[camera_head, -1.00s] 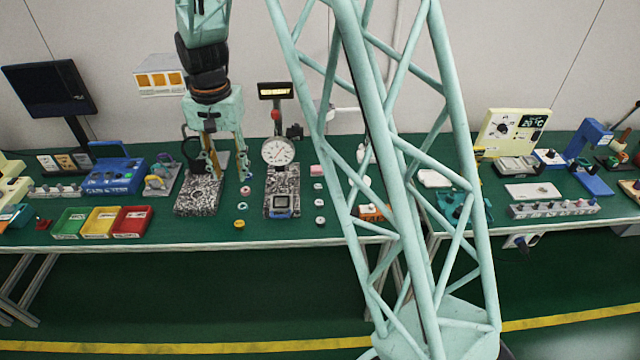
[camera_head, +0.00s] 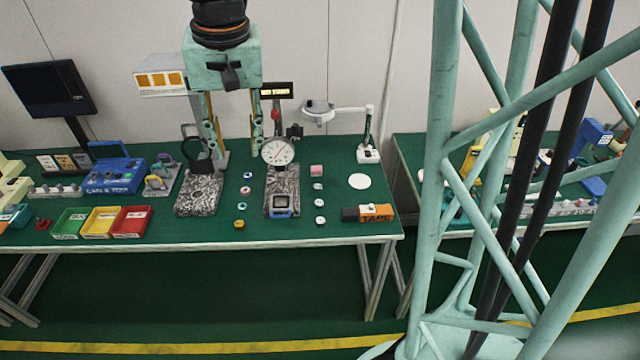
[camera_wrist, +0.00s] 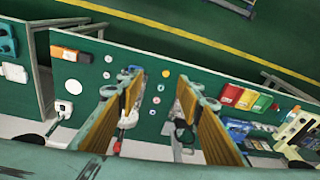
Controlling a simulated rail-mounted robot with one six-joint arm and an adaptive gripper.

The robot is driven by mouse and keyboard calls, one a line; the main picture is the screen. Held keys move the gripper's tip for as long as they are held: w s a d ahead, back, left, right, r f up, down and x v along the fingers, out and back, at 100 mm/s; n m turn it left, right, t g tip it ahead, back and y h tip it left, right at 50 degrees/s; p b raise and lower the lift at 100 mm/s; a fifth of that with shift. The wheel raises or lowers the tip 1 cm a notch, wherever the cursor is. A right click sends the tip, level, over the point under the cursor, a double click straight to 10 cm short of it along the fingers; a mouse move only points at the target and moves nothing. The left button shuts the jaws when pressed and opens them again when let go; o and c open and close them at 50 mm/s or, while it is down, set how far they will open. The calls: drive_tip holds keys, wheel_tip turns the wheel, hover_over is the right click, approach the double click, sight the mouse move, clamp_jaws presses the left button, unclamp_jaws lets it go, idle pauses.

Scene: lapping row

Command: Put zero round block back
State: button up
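Small round pieces stand in two columns on the green table. The right column has grey round pieces (camera_head: 320,203) below a pink block (camera_head: 317,171). I cannot tell which is the zero round block. A dial gauge (camera_head: 277,152) stands over a speckled plate (camera_head: 283,185).
A speckled block (camera_head: 198,196) stands left of the rings, before a ring-shaped stand (camera_head: 196,148). Green, yellow and red bins (camera_head: 130,222) lie further left. A magnifier lamp (camera_head: 368,152), white disc (camera_head: 359,181) and tape box (camera_head: 367,213) are right.

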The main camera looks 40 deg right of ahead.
drive_tip(key=s+r+n+t, duration=0.1)
drive_tip(key=s+r, duration=0.4)
drive_tip(key=s, duration=1)
drive_tip(key=s+r+n+t, duration=0.1)
drive_tip(key=s+r+n, duration=0.2)
drive_tip(key=s, duration=1.2)
wheel_tip(320, 180, up, 2)
drive_tip(key=shift+s+r+n, duration=0.15)
drive_tip(key=shift+s+n, duration=0.05)
drive_tip(key=shift+n, duration=0.2)
drive_tip(key=shift+c, duration=0.7)
